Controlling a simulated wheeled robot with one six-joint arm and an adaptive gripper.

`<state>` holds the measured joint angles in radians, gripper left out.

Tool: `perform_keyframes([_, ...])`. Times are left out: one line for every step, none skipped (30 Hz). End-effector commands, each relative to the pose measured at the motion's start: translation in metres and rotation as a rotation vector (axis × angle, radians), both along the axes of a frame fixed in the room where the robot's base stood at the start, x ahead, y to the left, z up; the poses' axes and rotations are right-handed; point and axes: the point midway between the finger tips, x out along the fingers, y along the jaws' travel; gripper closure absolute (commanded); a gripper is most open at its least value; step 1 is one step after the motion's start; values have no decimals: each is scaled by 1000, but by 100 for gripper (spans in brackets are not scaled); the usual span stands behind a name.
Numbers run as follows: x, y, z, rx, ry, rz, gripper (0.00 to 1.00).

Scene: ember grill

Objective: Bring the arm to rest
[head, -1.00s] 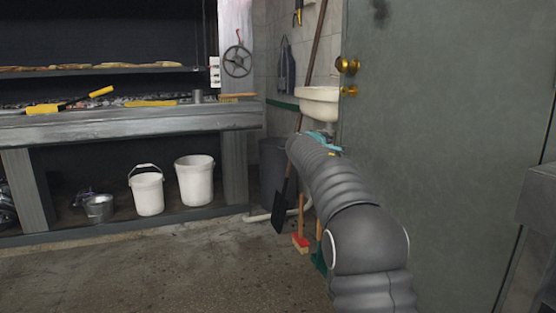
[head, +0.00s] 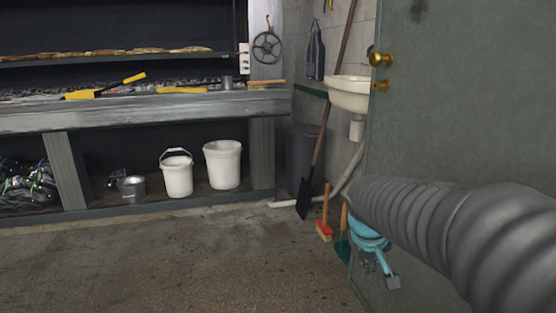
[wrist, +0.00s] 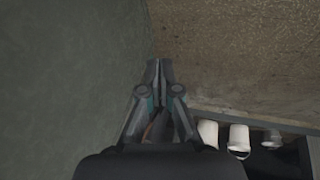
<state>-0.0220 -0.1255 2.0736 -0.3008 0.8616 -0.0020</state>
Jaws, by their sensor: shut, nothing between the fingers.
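My gripper (head: 391,281) hangs at the end of my grey ribbed arm, at the lower right of the head view. It points down in front of the green-grey door (head: 455,110) and holds nothing. In the wrist view my gripper (wrist: 158,66) has its fingertips together, above bare floor close to the door's surface (wrist: 70,70).
A broom with a red head (head: 325,231) and one with a green head (head: 342,247) stand behind the gripper. A shovel (head: 306,196), grey bin (head: 303,150) and sink (head: 349,95) are nearby. White buckets (head: 222,165) stand under the grill counter (head: 150,112). Open floor (head: 200,265) lies left.

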Motion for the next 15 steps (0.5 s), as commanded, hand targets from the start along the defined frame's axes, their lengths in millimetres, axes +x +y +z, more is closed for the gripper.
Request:
perform_keyframes([-22,5,5,33,5,-17,100])
perform_keyframes([-33,8,4,54,9,-27,100])
perform_keyframes([-48,12,4,81,13,-40,100])
perform_keyframes([-59,15,4,100,17,-49,100])
perform_keyframes([-70,17,4,117,19,-58,100])
perform_keyframes([-84,21,4,141,22,-68,100])
perform_keyframes([-94,24,4,159,23,-76,100])
perform_keyframes([-104,26,4,174,24,-84,100])
perform_keyframes([-116,29,5,196,22,-93,100])
perform_keyframes([-125,32,6,210,19,-99,100])
perform_keyframes([-134,34,6,224,18,-104,100])
perform_keyframes([-145,36,7,242,12,-111,100])
perform_keyframes([-152,38,8,253,6,-114,100])
perform_keyframes([-160,40,9,263,0,-118,100])
perform_keyframes([-169,41,11,274,-11,-121,100])
